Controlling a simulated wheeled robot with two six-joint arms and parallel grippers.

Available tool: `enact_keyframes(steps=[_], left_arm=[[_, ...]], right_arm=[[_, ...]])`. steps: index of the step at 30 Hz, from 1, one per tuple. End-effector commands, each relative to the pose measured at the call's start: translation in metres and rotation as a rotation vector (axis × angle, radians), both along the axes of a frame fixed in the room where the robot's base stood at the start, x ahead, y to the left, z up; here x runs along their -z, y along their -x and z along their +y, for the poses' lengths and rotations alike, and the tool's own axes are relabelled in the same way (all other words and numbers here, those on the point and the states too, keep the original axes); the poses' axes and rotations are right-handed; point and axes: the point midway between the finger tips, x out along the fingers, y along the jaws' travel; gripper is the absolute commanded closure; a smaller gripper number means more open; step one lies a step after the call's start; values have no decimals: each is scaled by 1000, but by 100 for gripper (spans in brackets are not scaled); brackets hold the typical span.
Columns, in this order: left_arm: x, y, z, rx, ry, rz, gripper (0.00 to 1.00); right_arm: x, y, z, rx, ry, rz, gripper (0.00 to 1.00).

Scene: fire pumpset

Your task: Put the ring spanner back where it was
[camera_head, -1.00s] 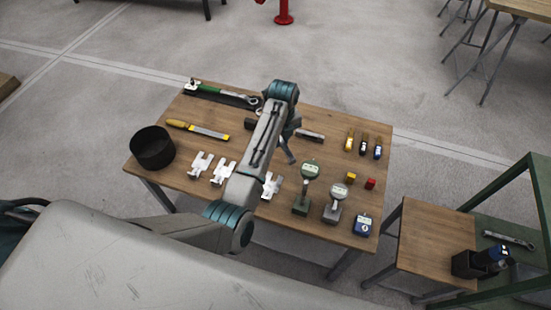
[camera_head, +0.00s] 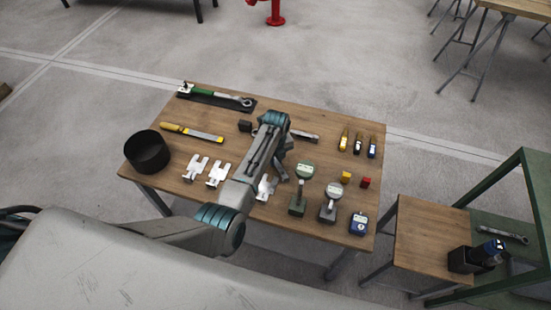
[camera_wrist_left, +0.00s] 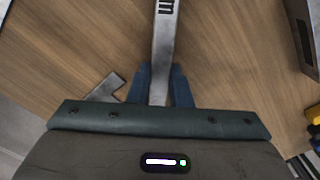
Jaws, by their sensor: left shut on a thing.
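My left gripper (camera_head: 280,160) is over the middle of the wooden table, with its fingers largely hidden by its own arm in the head view. In the left wrist view the blue fingers (camera_wrist_left: 160,88) are shut on the flat grey steel shank of the ring spanner (camera_wrist_left: 164,50). The shank runs up out of the picture, and its ring ends are not in view. Bare wood shows beneath it. I cannot tell whether the spanner touches the table. My right gripper is not in view.
A green-handled ratchet (camera_head: 215,94) lies on a dark tray at the table's back left. A black bowl (camera_head: 148,153), white brackets (camera_head: 217,174) and dial gauges (camera_head: 302,190) stand nearer the front. Another spanner (camera_head: 503,232) lies on the green-framed shelf at right.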

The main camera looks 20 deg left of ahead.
Motion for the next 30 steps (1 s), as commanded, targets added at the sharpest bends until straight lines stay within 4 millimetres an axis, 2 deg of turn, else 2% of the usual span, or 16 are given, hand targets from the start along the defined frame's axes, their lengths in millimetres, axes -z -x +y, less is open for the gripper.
enact_keyframes(steps=[5,6,9,20,23,30], left_arm=[[1,0,0,0,0,0,100],[2,0,0,0,0,0,78],[2,0,0,0,0,0,60],[-3,0,0,0,1,-1,60],[-16,-1,-1,1,2,-3,60],[-66,0,-1,0,2,-4,60]], right_arm=[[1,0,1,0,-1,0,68],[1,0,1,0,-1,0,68],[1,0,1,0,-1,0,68],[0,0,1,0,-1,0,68],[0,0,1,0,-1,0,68],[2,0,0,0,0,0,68]])
